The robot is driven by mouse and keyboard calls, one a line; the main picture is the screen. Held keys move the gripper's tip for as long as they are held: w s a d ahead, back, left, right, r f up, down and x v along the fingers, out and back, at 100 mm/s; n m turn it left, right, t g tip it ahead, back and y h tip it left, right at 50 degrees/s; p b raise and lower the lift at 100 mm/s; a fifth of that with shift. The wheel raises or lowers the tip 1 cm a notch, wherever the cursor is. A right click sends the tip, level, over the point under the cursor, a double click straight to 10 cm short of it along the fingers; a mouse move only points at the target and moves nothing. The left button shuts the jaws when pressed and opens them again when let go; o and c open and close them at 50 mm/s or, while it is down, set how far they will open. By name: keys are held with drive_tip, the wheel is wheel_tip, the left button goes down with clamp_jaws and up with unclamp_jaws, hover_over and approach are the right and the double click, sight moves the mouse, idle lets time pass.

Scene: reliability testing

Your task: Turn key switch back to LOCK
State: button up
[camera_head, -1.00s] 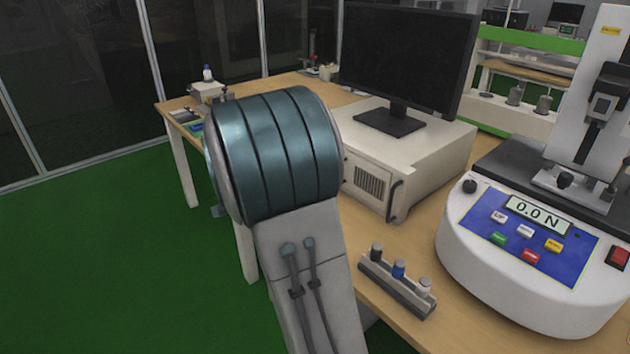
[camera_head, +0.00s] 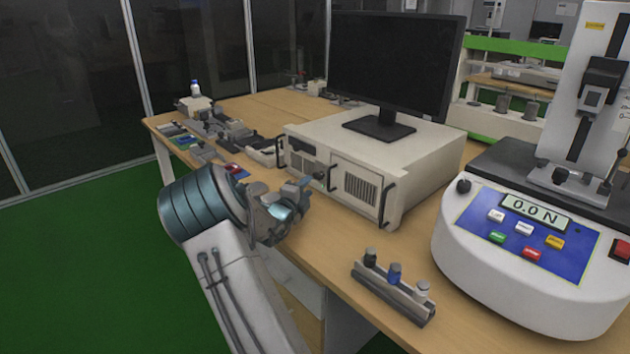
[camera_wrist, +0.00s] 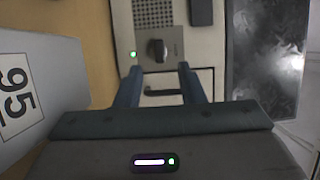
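The key switch (camera_wrist: 157,50) is a dark knob on the light front panel of the beige computer case (camera_head: 393,206). In the wrist view it lies just beyond and between my fingertips, beside a small green light (camera_wrist: 133,54). In the head view the switch (camera_head: 320,176) is a small dark shape close to my fingers. My gripper (camera_wrist: 158,68) is open, with a gap between its two fingers, and appears empty. In the head view my gripper (camera_head: 303,190) is at the left part of the case's front. The switch's markings are too small to read.
A black monitor (camera_head: 395,60) stands on the case. A black handle (camera_wrist: 162,92) projects from the panel. A rack with three small bottles (camera_head: 393,290) and a white force tester (camera_head: 470,260) stand to the right. Small parts (camera_head: 215,128) lie at the back left.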

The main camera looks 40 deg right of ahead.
sight(316, 178)
drive_tip(key=x, duration=0.6)
drive_tip(key=shift+w+d, duration=0.15)
drive_tip(key=shift+d, duration=0.1)
clamp_jaws()
